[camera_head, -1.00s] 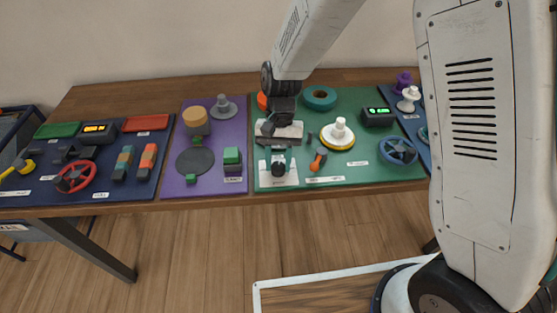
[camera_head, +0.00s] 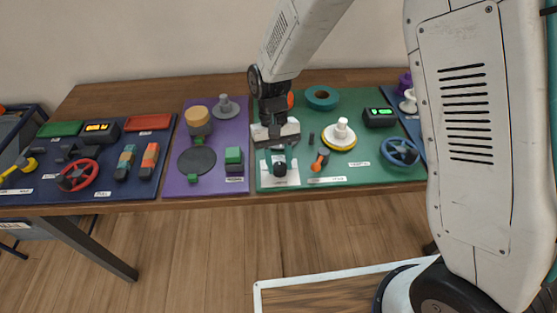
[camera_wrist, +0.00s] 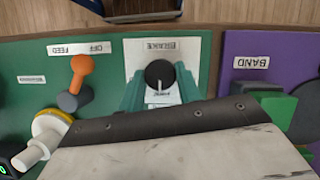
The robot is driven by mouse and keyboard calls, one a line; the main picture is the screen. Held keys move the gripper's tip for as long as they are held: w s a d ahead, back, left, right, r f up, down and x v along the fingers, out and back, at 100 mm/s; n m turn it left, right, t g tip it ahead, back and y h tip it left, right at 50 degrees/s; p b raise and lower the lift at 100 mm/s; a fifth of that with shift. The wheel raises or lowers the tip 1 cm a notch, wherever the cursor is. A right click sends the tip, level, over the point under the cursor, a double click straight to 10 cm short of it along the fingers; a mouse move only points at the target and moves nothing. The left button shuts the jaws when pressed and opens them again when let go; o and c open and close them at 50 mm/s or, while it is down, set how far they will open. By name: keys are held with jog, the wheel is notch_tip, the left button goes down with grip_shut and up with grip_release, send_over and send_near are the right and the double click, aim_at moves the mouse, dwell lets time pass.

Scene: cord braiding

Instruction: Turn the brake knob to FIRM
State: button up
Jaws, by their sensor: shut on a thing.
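The brake knob (camera_wrist: 159,74) is round and black with a white pointer line. It sits on a white plate (camera_wrist: 198,45) on the green mat, near the table's front edge. In the wrist view the pointer points down, toward my palm and a small partly hidden label. Another upside-down label lies on the far side of the knob, too blurred to read surely. My gripper (camera_wrist: 160,84) has its teal fingers on both sides of the knob, shut on it. In the head view, my gripper (camera_head: 278,161) reaches down over the knob (camera_head: 280,169).
An orange-tipped lever (camera_head: 318,162) and a white-and-yellow spool (camera_head: 340,136) stand to the right in the head view. A green block (camera_head: 234,158) on the purple mat (camera_head: 210,186) is to the left. A blue handwheel (camera_head: 400,152) is farther right.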

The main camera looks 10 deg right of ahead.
aim_at(284, 163)
jog(key=o, duration=1)
jog(key=v, duration=0.7)
jog(key=shift+w+r, duration=0.2)
jog(key=shift+r, duration=0.15)
jog(key=s, duration=0.1)
jog(key=s+d, duration=0.1)
jog(key=shift+s+d+n+h, duration=0.3)
jog(key=shift+s+d+n, duration=0.05)
jog(key=shift+n, duration=0.05)
jog(key=s+d+r+m+t+y, duration=0.1)
jog(key=s+d+r+t, duration=0.4)
jog(key=s+d+r, duration=1.2)
jog(key=s+d+m, duration=0.1)
jog(key=s+d, duration=0.1)
jog(key=s, duration=0.1)
jog(key=shift+s+d+r+m+t, duration=0.2)
jog(key=shift+s+r+m+t, duration=0.1)
jog(key=shift+r+t, duration=0.1)
